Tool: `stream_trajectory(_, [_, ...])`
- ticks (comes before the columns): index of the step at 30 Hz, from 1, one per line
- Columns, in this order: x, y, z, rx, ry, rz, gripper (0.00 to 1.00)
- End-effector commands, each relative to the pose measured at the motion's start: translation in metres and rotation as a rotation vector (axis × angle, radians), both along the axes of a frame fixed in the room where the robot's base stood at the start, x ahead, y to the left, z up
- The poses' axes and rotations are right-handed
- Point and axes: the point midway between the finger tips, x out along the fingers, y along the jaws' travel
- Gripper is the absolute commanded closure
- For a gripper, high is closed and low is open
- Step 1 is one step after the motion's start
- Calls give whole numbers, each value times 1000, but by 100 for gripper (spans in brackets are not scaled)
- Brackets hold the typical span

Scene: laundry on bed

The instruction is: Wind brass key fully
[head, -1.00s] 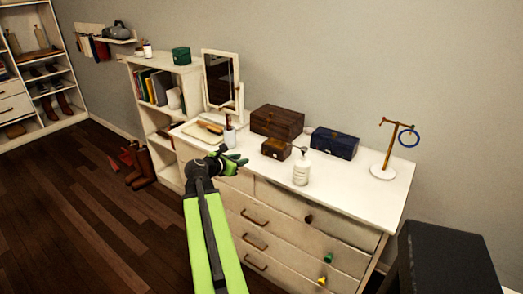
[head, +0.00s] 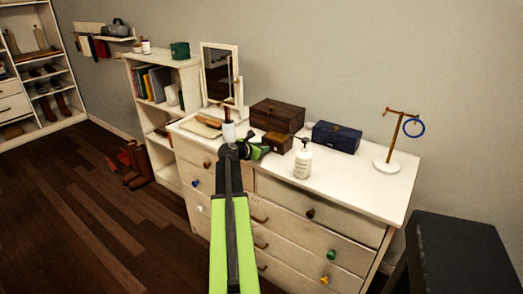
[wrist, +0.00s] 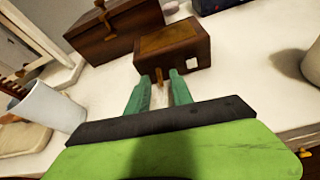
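The small brown wooden box (head: 278,142) stands on the white dresser top, and it also shows in the wrist view (wrist: 175,45). A small brass-coloured piece, which looks like the key (wrist: 159,76), sticks out of the box's near side. My gripper (head: 258,150) is at the left of the small box in the head view. In the wrist view my gripper (wrist: 158,90) has its two green fingers apart, one on each side of the key's line, with a gap between them. I cannot tell whether the fingertips touch the key. The key is not discernible in the head view.
A white pump bottle (head: 303,160) stands close right of the small box. A white cup (head: 228,131) stands to its left. Behind are a larger dark wooden box (head: 277,115) and a blue box (head: 336,137). A hoop stand (head: 390,165) is at the right; dresser top between is clear.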

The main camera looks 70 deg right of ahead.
Motion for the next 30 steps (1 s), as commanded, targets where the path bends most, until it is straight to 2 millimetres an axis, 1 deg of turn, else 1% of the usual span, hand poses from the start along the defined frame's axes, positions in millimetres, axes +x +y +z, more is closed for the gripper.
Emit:
stream_trajectory(4, [0,0,0,0,0,0,73])
stream_trajectory(5, [0,0,0,0,0,0,74])
stream_trajectory(9, [0,1,0,0,0,0,92])
stream_trajectory(11, [0,1,0,0,0,0,100])
stream_trajectory(23, [0,1,0,-1,-5,0,100])
stream_trajectory(30, [-2,1,-1,-21,-77,-2,100])
